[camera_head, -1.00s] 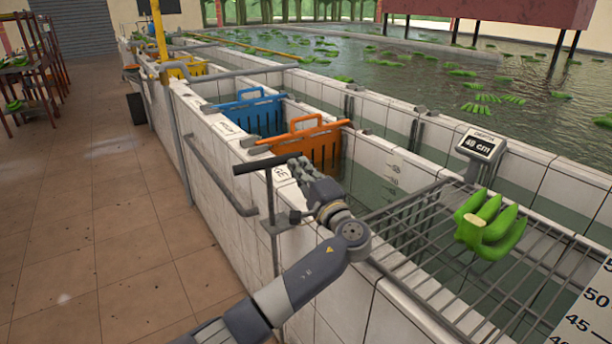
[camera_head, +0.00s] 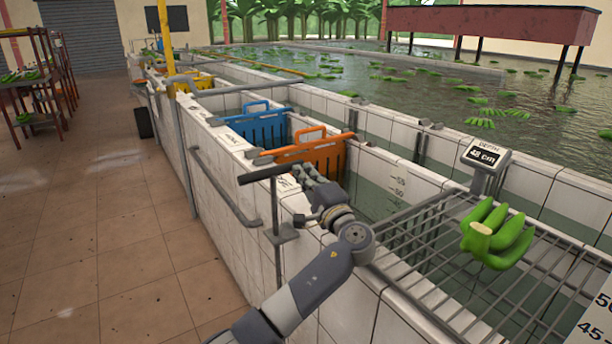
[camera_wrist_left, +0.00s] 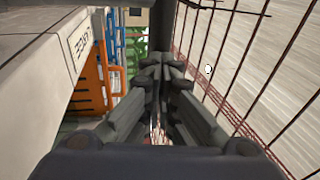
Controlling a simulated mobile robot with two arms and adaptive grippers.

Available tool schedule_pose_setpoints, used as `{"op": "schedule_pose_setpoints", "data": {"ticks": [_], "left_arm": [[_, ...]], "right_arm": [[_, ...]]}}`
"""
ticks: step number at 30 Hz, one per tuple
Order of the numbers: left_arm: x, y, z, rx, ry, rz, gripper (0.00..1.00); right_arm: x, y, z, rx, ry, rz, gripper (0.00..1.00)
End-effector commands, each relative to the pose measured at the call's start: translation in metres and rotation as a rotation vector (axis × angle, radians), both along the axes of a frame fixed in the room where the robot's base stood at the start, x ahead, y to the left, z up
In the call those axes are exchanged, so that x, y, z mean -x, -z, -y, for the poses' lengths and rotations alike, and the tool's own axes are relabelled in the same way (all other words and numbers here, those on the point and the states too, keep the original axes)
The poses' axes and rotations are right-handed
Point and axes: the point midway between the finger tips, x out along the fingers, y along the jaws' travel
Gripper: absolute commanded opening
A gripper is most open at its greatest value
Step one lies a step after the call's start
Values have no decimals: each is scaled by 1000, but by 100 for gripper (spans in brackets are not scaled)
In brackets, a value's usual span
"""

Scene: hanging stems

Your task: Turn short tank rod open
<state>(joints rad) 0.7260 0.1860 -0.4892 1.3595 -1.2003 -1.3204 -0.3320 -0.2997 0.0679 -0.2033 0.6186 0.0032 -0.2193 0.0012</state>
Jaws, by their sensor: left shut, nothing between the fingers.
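The short tank rod has a dark T-shaped handle (camera_head: 268,174) on an upright stem beside the near tank's outer wall. Its bar lies roughly level, pointing across the wall top. My left gripper (camera_head: 304,174) is shut and empty, by the tank-side end of the bar. In the left wrist view, the closed fingertips (camera_wrist_left: 163,62) sit in front of a dark bar (camera_wrist_left: 163,25) that looks like the handle. Whether they touch it I cannot tell. My right gripper is not in view.
An orange slatted gate (camera_head: 308,152) and a blue one (camera_head: 255,128) stand in the channel beyond. A wire rack (camera_head: 440,245) with a green banana bunch (camera_head: 496,234) spans the near tank. A depth display (camera_head: 484,154) reads 48 cm. The tiled floor at left is clear.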

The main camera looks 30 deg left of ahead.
Motion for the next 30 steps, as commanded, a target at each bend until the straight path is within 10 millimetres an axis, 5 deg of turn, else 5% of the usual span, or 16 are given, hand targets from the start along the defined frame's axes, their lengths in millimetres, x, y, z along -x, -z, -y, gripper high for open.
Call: {"op": "schedule_pose_setpoints", "data": {"ticks": [1, 18, 30], "left_arm": [[0, -8, -6, -8, -7, 12, 0], [46, 11, 59, -3, -1, 5, 0], [52, 2, 68, -4, 0, 5, 0]], "right_arm": [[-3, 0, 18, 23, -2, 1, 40], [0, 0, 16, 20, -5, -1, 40], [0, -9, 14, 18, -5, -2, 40]]}}
